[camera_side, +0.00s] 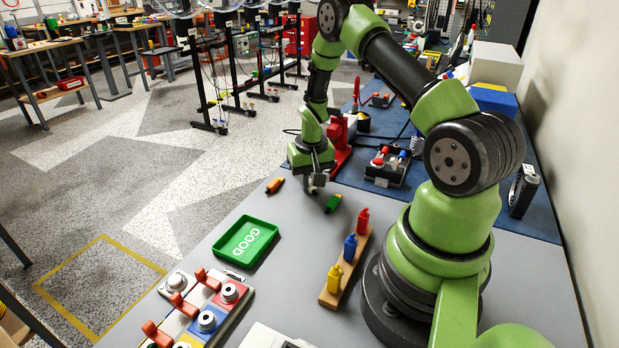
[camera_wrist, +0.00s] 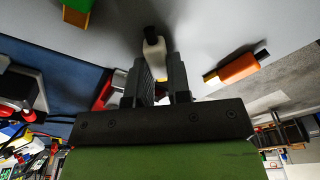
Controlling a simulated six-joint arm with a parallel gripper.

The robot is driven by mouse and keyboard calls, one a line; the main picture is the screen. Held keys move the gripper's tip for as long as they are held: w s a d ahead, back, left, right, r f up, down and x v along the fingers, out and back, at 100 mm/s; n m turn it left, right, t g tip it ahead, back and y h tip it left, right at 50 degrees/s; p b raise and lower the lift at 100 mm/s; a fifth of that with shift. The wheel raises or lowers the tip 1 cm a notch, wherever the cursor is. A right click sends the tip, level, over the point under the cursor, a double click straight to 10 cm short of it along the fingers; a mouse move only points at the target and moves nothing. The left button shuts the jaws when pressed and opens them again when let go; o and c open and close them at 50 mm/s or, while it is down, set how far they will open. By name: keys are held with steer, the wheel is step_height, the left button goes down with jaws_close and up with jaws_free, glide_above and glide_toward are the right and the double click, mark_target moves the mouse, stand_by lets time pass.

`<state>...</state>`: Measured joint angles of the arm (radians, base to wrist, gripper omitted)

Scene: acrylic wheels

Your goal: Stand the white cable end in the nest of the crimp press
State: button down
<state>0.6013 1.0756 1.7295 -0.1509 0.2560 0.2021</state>
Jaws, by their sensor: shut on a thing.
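My gripper (camera_side: 315,184) is low over the grey table near its far left edge. In the wrist view my gripper (camera_wrist: 156,72) is shut on the white cable end (camera_wrist: 154,57), which has a black tip pointing away from the fingers. In the side view the fingers are too small to make out the white cable end clearly. The red crimp press (camera_side: 341,135) stands just behind my gripper, partly hidden by it. Part of a red thing, apparently the press, shows left of the fingers in the wrist view (camera_wrist: 107,92). The press nest is hidden.
An orange cable end (camera_side: 274,185) lies left of my gripper and a green one (camera_side: 333,203) lies to its right. A wooden rack (camera_side: 331,295) holds red, blue and yellow bottles. A green GOOD tray (camera_side: 269,225) sits near the left edge. A switch box (camera_side: 388,168) is right of the press.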

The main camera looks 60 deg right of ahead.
steer(key=shift+f, duration=0.1)
steer(key=c, duration=1.1)
jaws_free()
steer(key=s+a+r+n+t, duration=0.1)
steer(key=a+r, duration=0.4)
steer(key=r, duration=0.6)
steer(key=a+r+t, duration=0.1)
steer(key=a+r, duration=0.3)
steer(key=r, duration=0.8)
steer(key=s+a+r+n+t+y, duration=0.1)
steer(key=s+a+r, duration=0.1)
steer(key=s+a, duration=0.2)
steer(key=s+a+r+n+t+y, duration=0.1)
steer(key=s+a+r, duration=0.2)
steer(key=s+a, duration=0.1)
steer(key=s+a+r+n+t+y, duration=0.1)
steer(key=s+a+r+n+t, duration=0.1)
steer(key=s+a, duration=0.3)
steer(key=shift+s+a+r, duration=0.1)
steer(key=shift+a+r, duration=0.25)
steer(key=shift+r, duration=0.15)
